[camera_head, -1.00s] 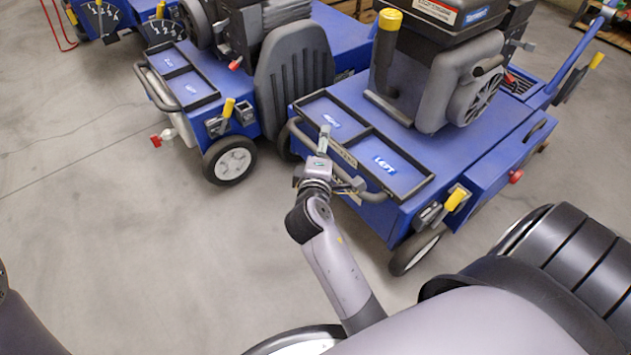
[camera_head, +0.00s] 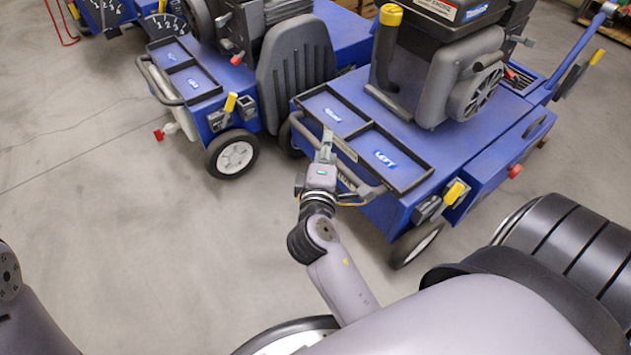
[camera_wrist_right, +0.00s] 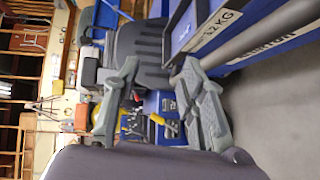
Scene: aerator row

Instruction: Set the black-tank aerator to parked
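The nearer blue aerator (camera_head: 480,150) has a black housing (camera_head: 455,12) on top, a divided front tray, a grey front bar and a yellow-tipped lever (camera_head: 455,192) at its front right corner. I cannot tell for sure which machine is the black-tank one. My right gripper (camera_head: 326,148) is at the nearer aerator's front bar, by the tray; contact is unclear. In the right wrist view its fingers (camera_wrist_right: 158,88) are apart with nothing held. Beyond them another machine's yellow lever (camera_wrist_right: 158,118) shows. My left gripper is out of view; only its arm shows at lower left.
The floor (camera_head: 110,220) at left is clear.

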